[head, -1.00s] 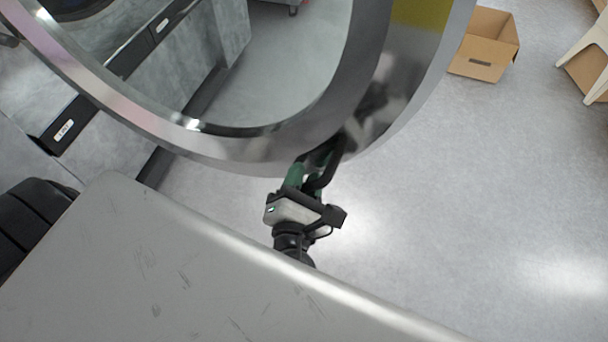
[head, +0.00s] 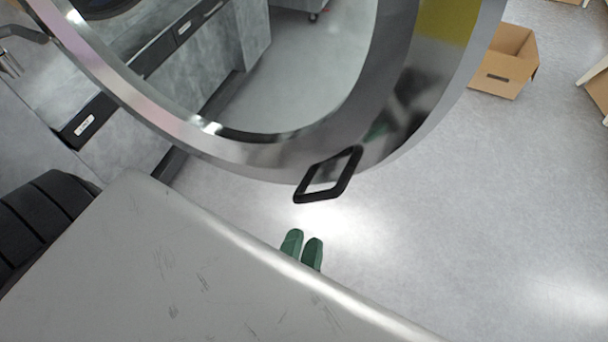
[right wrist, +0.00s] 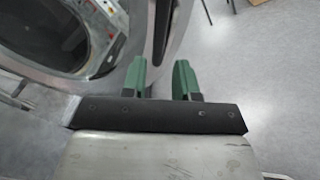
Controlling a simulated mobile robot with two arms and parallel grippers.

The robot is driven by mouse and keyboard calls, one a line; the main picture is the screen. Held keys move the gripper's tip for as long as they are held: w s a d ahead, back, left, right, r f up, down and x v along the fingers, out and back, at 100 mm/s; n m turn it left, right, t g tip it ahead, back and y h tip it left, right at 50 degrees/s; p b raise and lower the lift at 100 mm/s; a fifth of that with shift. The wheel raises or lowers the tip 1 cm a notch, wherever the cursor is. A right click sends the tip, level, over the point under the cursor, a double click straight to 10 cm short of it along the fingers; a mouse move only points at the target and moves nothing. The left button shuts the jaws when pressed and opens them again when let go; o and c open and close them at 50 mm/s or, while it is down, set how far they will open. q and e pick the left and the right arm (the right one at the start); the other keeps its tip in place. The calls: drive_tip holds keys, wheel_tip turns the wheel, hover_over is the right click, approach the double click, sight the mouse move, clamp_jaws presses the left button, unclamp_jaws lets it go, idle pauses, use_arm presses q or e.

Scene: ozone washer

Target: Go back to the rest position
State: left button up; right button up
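The washer's round metal door (head: 262,158) stands open, a large silver ring across the top of the head view. A black loop handle (head: 328,175) sticks out from its lower rim. The two green fingertips of my right gripper (head: 302,250) show below the handle, apart from it, with a small gap between them. In the right wrist view the fingers (right wrist: 160,78) are spread with nothing between them, and the door rim (right wrist: 183,28) is just ahead of them. A scratched grey surface in the foreground hides the rest of the right gripper. My left gripper is not in view.
Grey machine fronts (head: 215,60) with black labelled strips stand behind the door at the left. An open cardboard box (head: 505,65) lies on the floor at the upper right. The grey floor (head: 480,200) at the right is clear.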

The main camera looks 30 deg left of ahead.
drive_tip(key=w+d+f+m+g+h, duration=0.1)
drive_tip(key=d+f+m+g, duration=0.1)
drive_tip(key=f, duration=0.7)
drive_tip(key=w+d+f+m+g+b, duration=0.1)
drive_tip(key=w+f+g, duration=0.1)
drive_tip(key=f, duration=0.7)
drive_tip(key=w+d+f+m+g+h, duration=0.1)
drive_tip(key=d+f+m+g, duration=0.15)
drive_tip(key=f, duration=0.55)
drive_tip(key=s+d+f+m+g+h+b, duration=0.1)
drive_tip(key=s+d+f+m+g, duration=0.15)
drive_tip(key=d+f, duration=0.4)
drive_tip(key=s+d+f+m+g+h, duration=0.1)
drive_tip(key=d+f+m+g, duration=0.2)
drive_tip(key=f, duration=0.7)
drive_tip(key=s+d+f+m+g+b, duration=0.1)
drive_tip(key=s+d+f+m+g, duration=0.1)
drive_tip(key=s+d+f+m, duration=0.5)
drive_tip(key=s+d+f+m+g+h, duration=0.1)
drive_tip(key=s+d+f+m+g, duration=0.1)
drive_tip(key=s+d+f+m, duration=0.5)
drive_tip(key=s+d+m, duration=0.3)
drive_tip(key=d+m, duration=0.1)
drive_tip(key=d, duration=0.1)
drive_tip(key=shift+d+b, duration=0.35)
drive_tip(key=shift+w+f, duration=0.1)
drive_tip(key=shift+w, duration=0.05)
